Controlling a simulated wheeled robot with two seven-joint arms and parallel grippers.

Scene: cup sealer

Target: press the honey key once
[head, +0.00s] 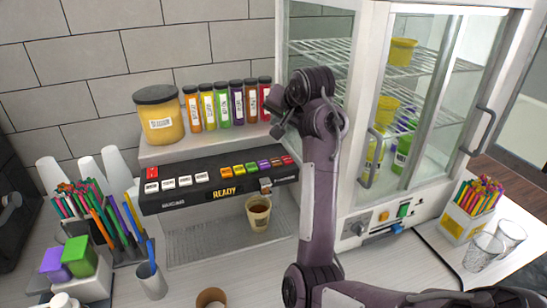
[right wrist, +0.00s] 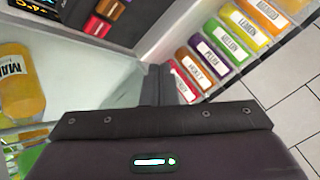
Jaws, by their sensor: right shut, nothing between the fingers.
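The black key panel (head: 165,198) of the sealer has a row of coloured keys at its right. Their lettering is too small to read. A brownish-red key (head: 276,162), second from the right end, matches the brown tube (right wrist: 196,71) that seems to read HONEY. Two keys, one brownish (right wrist: 111,8) and one red (right wrist: 98,26), show in the right wrist view. My right gripper (head: 277,131) is shut and empty, raised above the panel's right end and apart from the keys. Its fingers show in the right wrist view (right wrist: 165,84), near the red tube. My left gripper is not in view.
The display (head: 224,193) reads READY. A filled cup (head: 259,212) stands under the panel. Flavour tubes (head: 223,104) and a yellow jar (head: 159,114) stand on the shelf behind. A glass-door cabinet (head: 372,140) is close at the right. Pens and cups crowd the left.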

